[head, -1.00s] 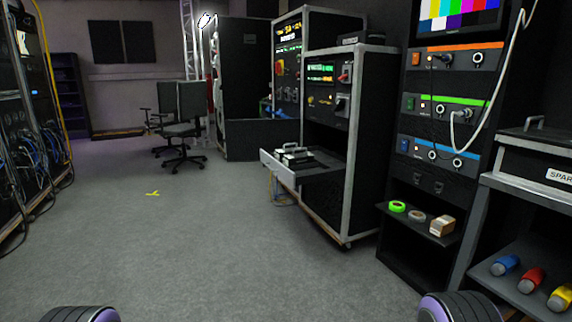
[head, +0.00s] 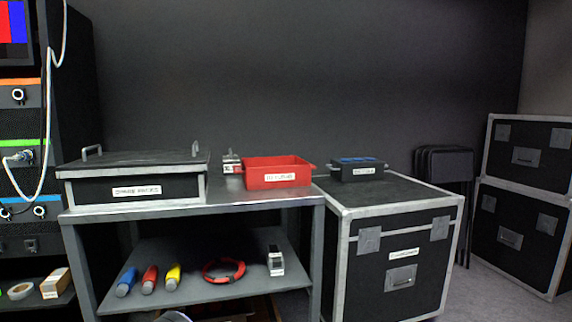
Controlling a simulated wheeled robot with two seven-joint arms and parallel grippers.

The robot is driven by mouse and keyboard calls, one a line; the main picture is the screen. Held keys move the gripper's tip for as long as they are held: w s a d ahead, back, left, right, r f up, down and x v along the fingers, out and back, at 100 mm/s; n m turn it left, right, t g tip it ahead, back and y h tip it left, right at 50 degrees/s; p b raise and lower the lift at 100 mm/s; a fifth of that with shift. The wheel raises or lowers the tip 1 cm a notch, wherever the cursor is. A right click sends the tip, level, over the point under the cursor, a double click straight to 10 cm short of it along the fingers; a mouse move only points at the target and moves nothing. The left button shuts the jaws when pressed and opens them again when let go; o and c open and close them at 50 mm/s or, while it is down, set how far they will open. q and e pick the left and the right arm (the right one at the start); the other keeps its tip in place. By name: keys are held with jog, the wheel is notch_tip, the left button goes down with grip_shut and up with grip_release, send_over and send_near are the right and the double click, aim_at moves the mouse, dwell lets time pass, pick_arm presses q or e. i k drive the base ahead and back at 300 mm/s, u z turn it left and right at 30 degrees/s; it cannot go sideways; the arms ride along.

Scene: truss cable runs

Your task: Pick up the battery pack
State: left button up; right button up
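I cannot single out the battery pack with certainty. A black lidded box (head: 130,188) with a white label, which seems to read "spare packs", stands shut on the left of the grey bench (head: 228,198). Its inside is hidden. A small black and white block (head: 275,262) stands on the bench's lower shelf; I cannot tell what it is. A red bin (head: 278,173) with a white label sits on the bench top at the right.
Blue, red and yellow cylinders (head: 149,279) and a red cable coil (head: 223,270) lie on the lower shelf. A black flight case (head: 392,262) stands right of the bench with a dark blue-topped bin (head: 357,169) on it. Stacked cases (head: 521,235) stand far right.

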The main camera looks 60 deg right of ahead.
aim_at(231, 160)
jog(key=z, duration=1.35)
jog(key=k, duration=0.3)
jog(key=z, duration=0.35)
